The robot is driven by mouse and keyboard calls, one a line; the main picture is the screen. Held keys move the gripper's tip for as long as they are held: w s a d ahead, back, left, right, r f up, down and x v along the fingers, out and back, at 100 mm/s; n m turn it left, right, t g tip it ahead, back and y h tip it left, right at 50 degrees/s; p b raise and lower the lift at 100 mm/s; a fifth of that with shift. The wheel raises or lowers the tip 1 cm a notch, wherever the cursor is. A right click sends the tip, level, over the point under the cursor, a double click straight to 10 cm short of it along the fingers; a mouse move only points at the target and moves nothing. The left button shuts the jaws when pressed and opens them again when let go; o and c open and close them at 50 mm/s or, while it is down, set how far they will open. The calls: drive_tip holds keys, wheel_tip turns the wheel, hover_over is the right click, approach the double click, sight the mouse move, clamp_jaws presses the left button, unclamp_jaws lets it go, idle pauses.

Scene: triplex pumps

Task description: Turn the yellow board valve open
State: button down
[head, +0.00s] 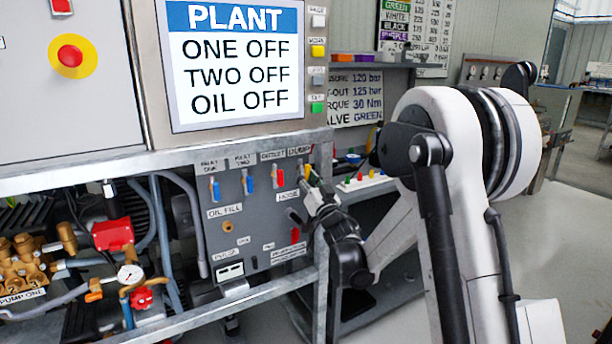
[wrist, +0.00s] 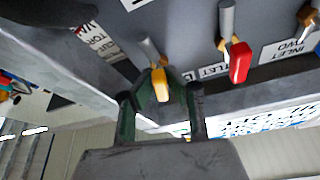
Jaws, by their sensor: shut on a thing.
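The yellow board valve (head: 307,172) is at the right end of a row of lever valves on the grey board in the head view. In the wrist view its yellow lever (wrist: 160,86) sits between my gripper's two dark green fingers. The lever's exact angle is hard to tell in the head view.
To its left are the red valve (head: 279,177) and two blue valves (head: 249,183); the red lever (wrist: 239,62) is close beside my gripper in the wrist view. A metal frame rail (head: 240,149) runs above the board. A red-handled fitting (head: 295,235) is below.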

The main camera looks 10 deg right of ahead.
drive_tip(key=c, duration=1.7)
unclamp_jaws()
drive_tip(key=shift+c, duration=0.2)
